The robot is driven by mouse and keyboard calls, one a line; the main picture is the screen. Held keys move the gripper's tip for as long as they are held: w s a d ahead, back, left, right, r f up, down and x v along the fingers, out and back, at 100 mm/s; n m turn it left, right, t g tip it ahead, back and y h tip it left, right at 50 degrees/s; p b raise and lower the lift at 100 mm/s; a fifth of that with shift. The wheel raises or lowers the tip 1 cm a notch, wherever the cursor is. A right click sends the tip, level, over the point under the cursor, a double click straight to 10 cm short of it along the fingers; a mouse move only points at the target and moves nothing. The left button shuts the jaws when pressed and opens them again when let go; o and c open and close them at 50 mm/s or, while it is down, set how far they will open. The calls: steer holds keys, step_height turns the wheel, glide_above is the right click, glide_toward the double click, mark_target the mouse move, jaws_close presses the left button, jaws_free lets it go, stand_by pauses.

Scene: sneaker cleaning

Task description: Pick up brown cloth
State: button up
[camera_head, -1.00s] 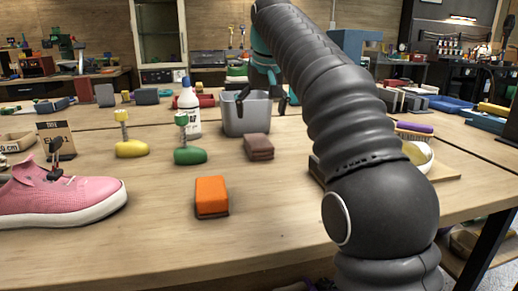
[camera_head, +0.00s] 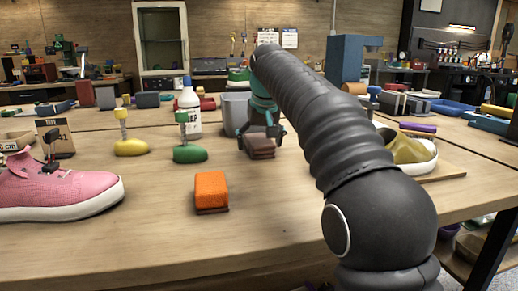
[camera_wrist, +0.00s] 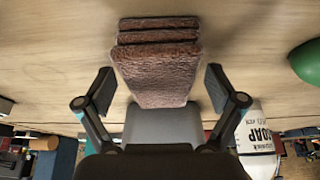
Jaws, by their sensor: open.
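The brown cloth (camera_head: 261,146) is a folded, fuzzy stack lying on the wooden table, right of the green shoe tree. In the wrist view the cloth (camera_wrist: 158,62) sits between the two fingers, with a gap on each side. My gripper (camera_wrist: 160,92) is open and empty. In the head view my gripper (camera_head: 262,131) is low over the table at the cloth, its fingers around or just behind it. I cannot tell whether the fingers touch the table.
A grey bucket (camera_head: 234,112) stands just behind the cloth, partly hidden by my gripper. A soap bottle (camera_head: 188,112) and green shoe tree (camera_head: 190,153) are to the left. An orange block (camera_head: 211,190) and pink sneaker (camera_head: 62,192) are nearer. An olive sneaker (camera_head: 408,150) is on the right.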

steer(key=shift+r, duration=0.1)
steer(key=c, duration=1.2)
steer(key=shift+c, duration=0.2)
